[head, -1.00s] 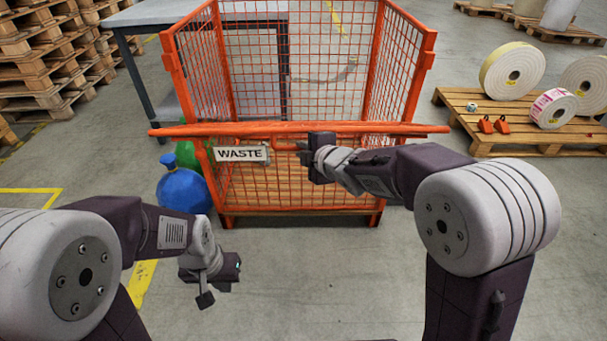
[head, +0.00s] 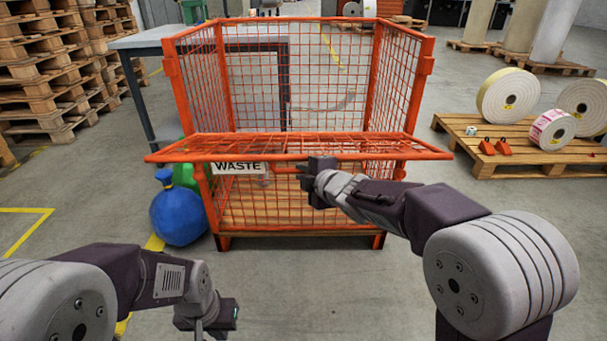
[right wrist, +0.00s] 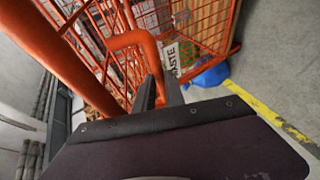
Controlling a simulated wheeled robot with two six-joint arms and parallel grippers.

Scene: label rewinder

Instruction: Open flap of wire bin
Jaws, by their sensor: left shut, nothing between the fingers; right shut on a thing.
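The orange wire bin (head: 252,75) stands upright ahead in the head view. Its mesh flap (head: 225,147) is hinged on the front and leans out toward me, lying nearly flat as seen from above. A WASTE sign (head: 239,167) hangs below the flap's near edge. My right gripper (head: 306,172) is at that edge, shut on the flap's orange handle. In the right wrist view the bent handle (right wrist: 140,45) runs down to the dark fingers (right wrist: 160,92); the exact grip is partly hidden. My left gripper (head: 208,322) is shut and empty, low in front of the bin, apart from it.
A blue bag (head: 180,215) sits on the floor at the bin's left. A grey table (head: 140,42) stands behind it. A pallet (head: 510,150) with label rolls is at right, stacked pallets (head: 50,75) at left. The floor before the bin is clear.

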